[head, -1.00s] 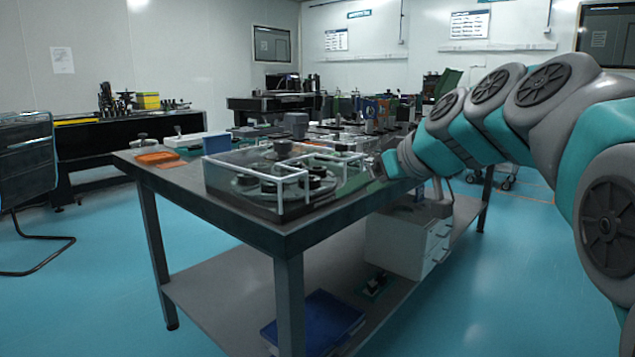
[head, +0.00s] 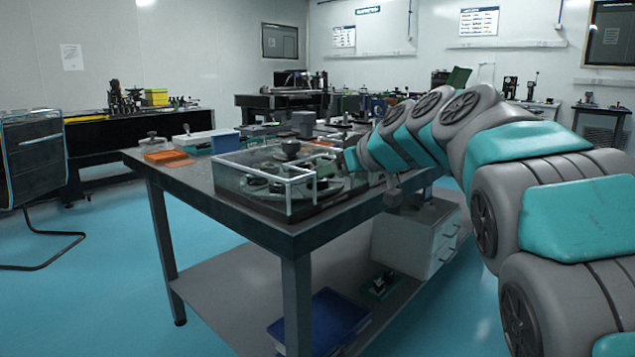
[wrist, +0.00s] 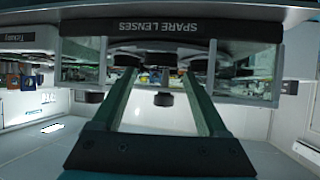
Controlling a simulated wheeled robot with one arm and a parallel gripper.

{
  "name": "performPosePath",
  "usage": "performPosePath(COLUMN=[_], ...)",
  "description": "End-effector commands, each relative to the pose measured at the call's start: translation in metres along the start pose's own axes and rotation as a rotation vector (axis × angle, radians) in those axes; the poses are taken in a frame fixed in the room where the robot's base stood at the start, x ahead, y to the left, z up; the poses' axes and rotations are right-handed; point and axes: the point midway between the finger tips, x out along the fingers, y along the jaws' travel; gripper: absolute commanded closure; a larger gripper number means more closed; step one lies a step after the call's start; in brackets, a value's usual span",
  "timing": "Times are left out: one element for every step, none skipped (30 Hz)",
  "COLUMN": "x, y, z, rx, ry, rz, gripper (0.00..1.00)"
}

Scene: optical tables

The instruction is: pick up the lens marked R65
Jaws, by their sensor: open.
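A clear-walled lens case (head: 246,192) with pale edges stands at the near end of the table and holds several dark round lenses. My gripper (wrist: 157,80) is open at the case, its two fingers parted. In the wrist view the case's label strip (wrist: 165,27) reads "SPARE LENSES". One dark disc (wrist: 163,99) shows between the fingers, apart from both. Other dark lenses (wrist: 158,60) show near the fingertips. No R65 marking is readable, so I cannot tell which lens it is. In the head view my arm hides the fingers.
The grey table (head: 190,187) also bears an orange tray (head: 165,156) and a blue-sided box (head: 225,142). More equipment fills its far end. A drawer unit (head: 410,245) and a blue bin (head: 335,322) sit on the lower shelf.

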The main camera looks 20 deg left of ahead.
Motion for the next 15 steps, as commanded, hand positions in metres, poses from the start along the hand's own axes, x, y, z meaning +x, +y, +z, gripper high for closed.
performPosePath(x=[0.009, 0.015, 0.021, 0.025, 0.028, 0.032, 0.034, 0.035, 0.035, 0.036, 0.035, 0.035, 0.035, 0.035, 0.035], y=[0.000, 0.000, 0.000, 0.000, 0.000, 0.000, -0.001, -0.001, -0.001, -0.001, -0.001, -0.001, -0.001, -0.001, -0.001], z=[0.001, 0.001, 0.001, 0.000, 0.000, -0.001, -0.001, -0.001, -0.001, -0.001, -0.001, -0.001, -0.001, -0.001, 0.000], rx=[0.001, 0.001, 0.000, 0.000, 0.000, 0.000, 0.000, 0.000, 0.000, 0.000, 0.000, 0.000, 0.000, 0.000, 0.000], ry=[-0.004, -0.005, -0.005, -0.005, -0.003, -0.001, 0.000, 0.000, 0.001, 0.001, 0.001, 0.001, 0.001, 0.001, 0.001], rz=[-0.003, -0.003, -0.003, -0.002, -0.002, -0.001, -0.001, -0.001, 0.000, 0.000, 0.000, 0.000, 0.000, 0.000, 0.000], gripper=[0.24, 0.24, 0.24, 0.24, 0.24, 0.24, 0.24, 0.24, 0.24, 0.24, 0.24, 0.24, 0.24, 0.24, 0.28])
